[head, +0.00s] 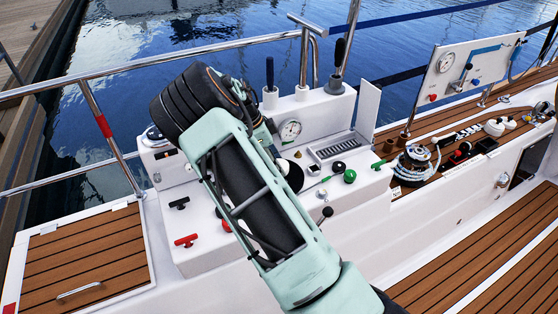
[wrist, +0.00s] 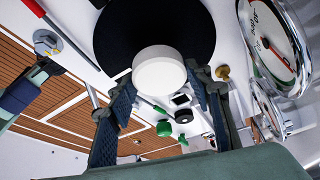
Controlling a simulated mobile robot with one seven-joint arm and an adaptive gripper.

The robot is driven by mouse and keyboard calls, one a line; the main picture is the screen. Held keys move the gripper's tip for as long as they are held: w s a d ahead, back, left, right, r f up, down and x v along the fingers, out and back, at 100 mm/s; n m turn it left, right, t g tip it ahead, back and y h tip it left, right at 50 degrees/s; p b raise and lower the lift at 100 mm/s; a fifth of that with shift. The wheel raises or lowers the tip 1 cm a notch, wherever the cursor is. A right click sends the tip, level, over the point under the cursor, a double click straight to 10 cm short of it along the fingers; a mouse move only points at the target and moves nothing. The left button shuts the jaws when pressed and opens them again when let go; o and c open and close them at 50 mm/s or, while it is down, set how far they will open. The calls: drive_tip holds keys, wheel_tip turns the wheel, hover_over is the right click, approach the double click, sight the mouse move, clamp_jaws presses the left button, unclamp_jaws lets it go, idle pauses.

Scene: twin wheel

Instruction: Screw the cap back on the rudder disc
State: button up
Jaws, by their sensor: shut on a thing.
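A white round cap (wrist: 160,76) sits between the two fingers of my gripper (wrist: 163,84) in the wrist view. My gripper is shut on it, with one finger at each side. The black rudder disc (wrist: 120,30) is right behind the cap and partly covered by it. I cannot tell whether the cap touches the disc or stands a little off it. In the head view the black disc (head: 294,177) shows only in part beside my gripper (head: 270,150), and my arm hides the cap.
A round gauge (head: 290,130) stands close by the gripper on the white console. A green knob (head: 349,176), a black T-handle (head: 179,203) and a red T-handle (head: 186,240) stick up nearby. A steel rail (head: 150,74) runs behind, with water beyond.

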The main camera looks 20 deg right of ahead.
drive_tip(key=m+g, duration=0.1)
drive_tip(key=m, duration=0.1)
drive_tip(key=shift+m, duration=0.3)
drive_tip(key=o, duration=1.4)
